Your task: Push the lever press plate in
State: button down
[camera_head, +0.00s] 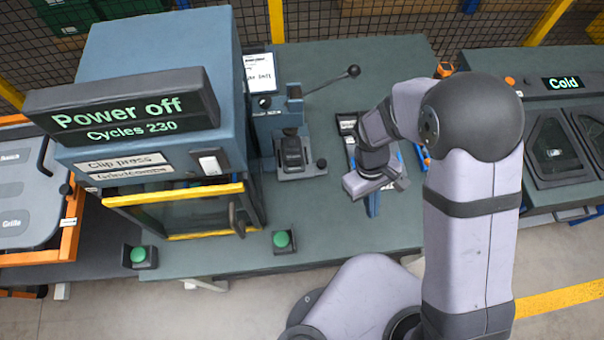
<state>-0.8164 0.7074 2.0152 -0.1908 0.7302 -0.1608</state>
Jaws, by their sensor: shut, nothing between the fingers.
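The lever press (293,125) is a small blue-grey press with a dark base, standing on the green-grey table right of the clip press. Its lever rises to the right and ends in a black ball knob (354,71). A dark part (292,152) sits low at the front of the press; I cannot tell whether this is the press plate or how far in it is. My gripper (353,190) is shut and empty, right of and in front of the lever press, apart from it. Its fingertips are small and hard to make out.
The clip press (160,95) stands at left, its display reading "Power off". A tray with blue parts (348,125) lies behind and beneath my wrist. A station marked "Cold" (563,83) is at right.

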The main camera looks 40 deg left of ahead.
jog(key=s+d+f+n+y, duration=0.1)
jog(key=s+d+f+n, duration=0.2)
jog(key=shift+f+t, duration=0.2)
jog(key=shift+t, duration=0.1)
jog(key=s+a+n+y, duration=0.1)
jog(key=s+f+n+y, duration=0.1)
jog(key=s+a+n+y, duration=0.1)
jog(key=n, duration=0.1)
jog(key=shift+s+a+f+t+y, duration=0.3)
jog(key=shift+a+f, duration=0.05)
jog(key=shift+f, duration=0.05)
jog(key=a+n+y, duration=0.1)
jog(key=a+r+n+y, duration=0.1)
jog(key=a, duration=0.1)
jog(key=a+y, duration=0.1)
jog(key=a, duration=0.1)
jog(key=shift+s+r+n, duration=0.2)
jog(key=shift+s+n, duration=0.2)
jog(key=w+a+r+n+y, duration=0.1)
jog(key=a+r+n+y, duration=0.2)
jog(key=a, duration=0.3)
jog(key=shift+w+a+r+t, duration=0.15)
jog(key=shift+a+r+t, duration=0.15)
jog(key=shift+t, duration=0.1)
jog(key=shift+f+b, duration=0.15)
jog(key=shift+b, duration=0.15)
